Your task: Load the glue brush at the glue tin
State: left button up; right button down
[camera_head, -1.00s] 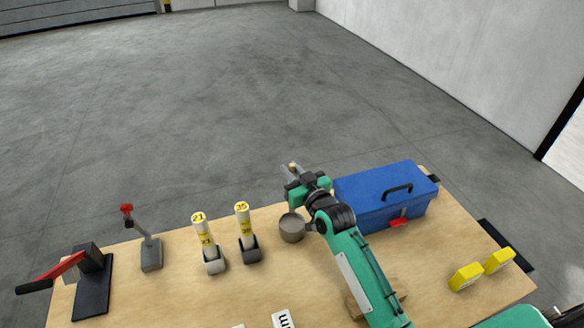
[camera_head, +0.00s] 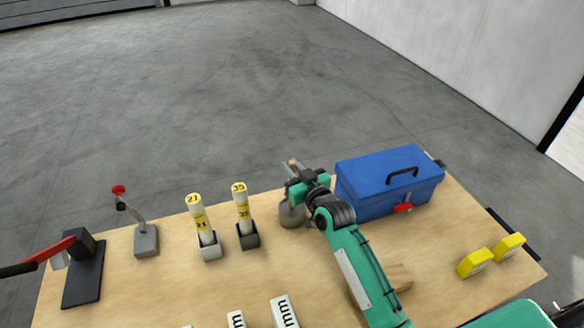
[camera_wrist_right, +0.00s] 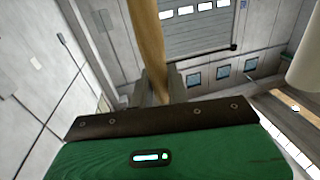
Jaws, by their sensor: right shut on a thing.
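My right gripper (camera_head: 296,180) is shut on the wooden handle of the glue brush (camera_head: 292,164). The handle also shows in the right wrist view (camera_wrist_right: 149,45), running up between the fingers. The grey round glue tin (camera_head: 291,217) stands on the table. The gripper covers its upper part in the head view. The brush's bristles are hidden, so I cannot tell whether they are inside the tin. My left gripper is not in view.
A blue toolbox (camera_head: 388,181) stands close to the right of my right arm. Two numbered yellow-and-white tubes (camera_head: 243,207) stand in holders left of the tin. A red-handled press (camera_head: 88,270) is at the far left. Yellow blocks (camera_head: 474,262) lie at right.

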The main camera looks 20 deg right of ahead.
jog(key=shift+f+b, duration=0.3)
jog(key=shift+f, duration=0.2)
dwell(1.2)
notch_tip(320, 180, up, 7)
jog(key=p, duration=0.6)
jog(key=shift+r+p, duration=0.1)
jog(key=shift+p, duration=0.2)
dwell(0.7)
